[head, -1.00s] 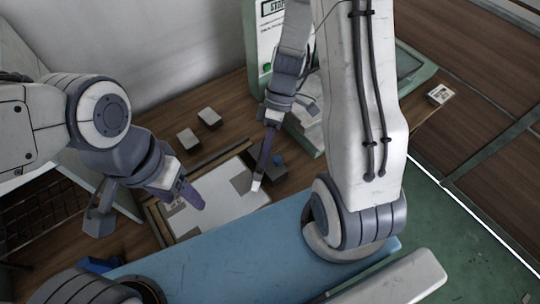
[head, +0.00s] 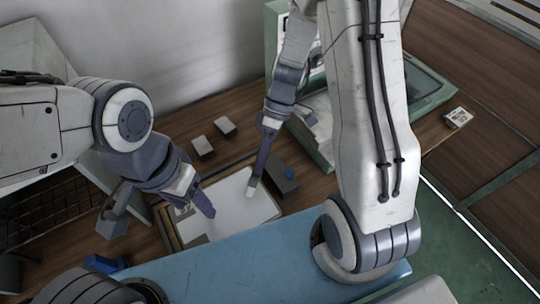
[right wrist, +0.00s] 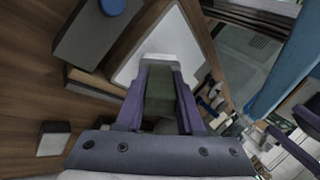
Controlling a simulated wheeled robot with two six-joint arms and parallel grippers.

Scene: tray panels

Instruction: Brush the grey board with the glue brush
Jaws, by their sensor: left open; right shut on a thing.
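The board (head: 238,212) lies flat on the wooden table, and its surface looks mostly pale in both views. My right gripper (head: 264,152) is shut on the glue brush and points down over the board's far right part. The brush's white head (head: 252,189) is at or just above the board; I cannot tell if it touches. In the right wrist view the dark green handle sits between the purple fingers (right wrist: 160,85), with the white head (right wrist: 161,60) over the pale board (right wrist: 178,35). My left gripper (head: 160,218) is open and empty, left of and partly over the board's left edge.
A dark grey box (head: 283,178) with a blue knob (head: 291,174) stands right of the board. Two small grey blocks (head: 203,147) lie behind it. A green-framed machine (head: 428,88) stands at the back right. A blue surface (head: 240,258) runs in front.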

